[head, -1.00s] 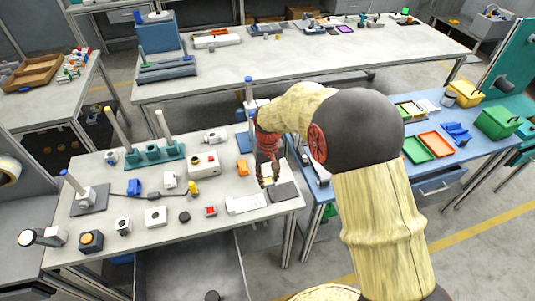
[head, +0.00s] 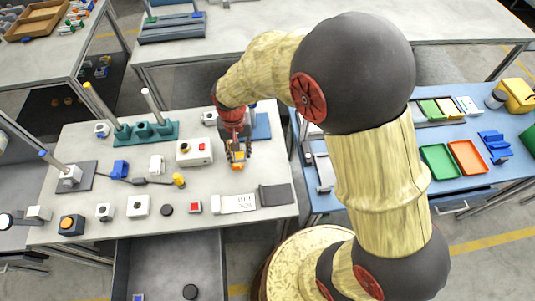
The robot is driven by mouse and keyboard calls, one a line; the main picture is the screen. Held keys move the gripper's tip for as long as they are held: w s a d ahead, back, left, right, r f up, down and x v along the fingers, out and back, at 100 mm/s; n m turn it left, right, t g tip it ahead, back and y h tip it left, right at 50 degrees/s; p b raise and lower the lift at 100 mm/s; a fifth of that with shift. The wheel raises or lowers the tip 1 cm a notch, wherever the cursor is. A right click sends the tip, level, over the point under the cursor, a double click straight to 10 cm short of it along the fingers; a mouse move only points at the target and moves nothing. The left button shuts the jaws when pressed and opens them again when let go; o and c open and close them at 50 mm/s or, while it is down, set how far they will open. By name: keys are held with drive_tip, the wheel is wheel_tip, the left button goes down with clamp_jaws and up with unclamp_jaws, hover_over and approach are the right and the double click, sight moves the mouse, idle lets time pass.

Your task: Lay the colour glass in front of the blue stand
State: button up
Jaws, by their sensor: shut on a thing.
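My gripper (head: 237,158) points down over the near left grey table. It is shut on a small orange piece (head: 237,166), which I take to be the colour glass. Only a little of the piece shows between the fingertips. I cannot tell whether it touches the table top. The flat blue base of the blue stand (head: 262,127) lies behind and to the right of my gripper. My arm hides part of the stand, including its post.
A white box with a red button (head: 194,151) stands left of my gripper. A white printed card (head: 237,204) and a dark grey pad (head: 275,195) lie in front. A green stand with posts (head: 145,131) is at the back left. Bare table shows between the gripper and the card.

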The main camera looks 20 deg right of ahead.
drive_tip(key=shift+s+a, duration=0.45)
drive_tip(key=shift+s, duration=0.2)
drive_tip(key=w+d+f+b, duration=0.2)
drive_tip(key=w+d+f, duration=0.2)
drive_tip(key=d, duration=0.4)
drive_tip(key=b, duration=0.1)
hover_over(267, 157)
drive_tip(key=f, duration=0.5)
drive_tip(key=shift+s+a, duration=0.1)
drive_tip(key=shift+a, duration=0.2)
drive_tip(key=shift+d+f+b, duration=0.2)
drive_tip(key=shift+f+b, duration=0.25)
drive_tip(key=shift+f, duration=0.55)
drive_tip(key=shift+d+f+b, duration=0.2)
drive_tip(key=shift+f+b, duration=0.2)
drive_tip(key=shift+f, duration=0.55)
drive_tip(key=shift+f, duration=0.15)
drive_tip(key=o, duration=1)
